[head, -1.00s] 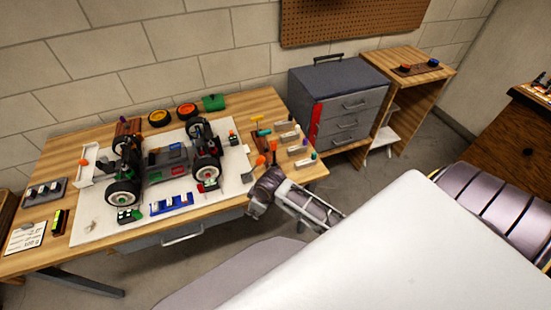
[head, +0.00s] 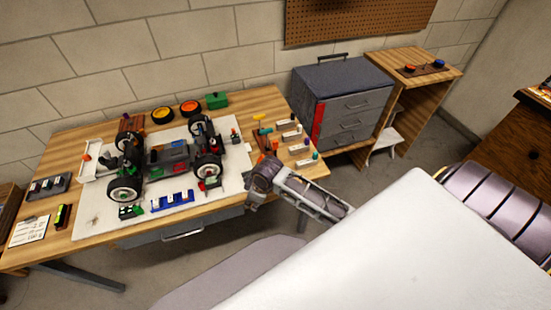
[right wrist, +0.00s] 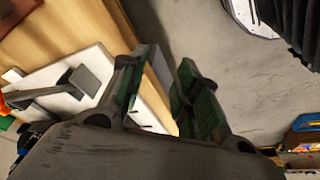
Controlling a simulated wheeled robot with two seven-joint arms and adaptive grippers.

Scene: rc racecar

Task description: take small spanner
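I cannot make out a small spanner for certain in either view. Several small tools and pale holders (head: 292,137) stand at the right end of the wooden workbench (head: 90,136), too small to tell apart. My right gripper (head: 250,203) is beside the bench's front right edge, nearer me than those tools. In the right wrist view my right gripper (right wrist: 160,95) shows two green-padded fingers, apart with nothing between them. Its left finger overlaps the white mat and its right finger is over the floor. My left gripper is not in view.
An RC car chassis (head: 168,157) with black wheels stands on the white mat (head: 95,222). A blue rack (head: 172,201) lies in front of it. A grey drawer cabinet (head: 343,100) and a wooden stand (head: 422,72) are to the right. Floor (head: 390,160) is open before them.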

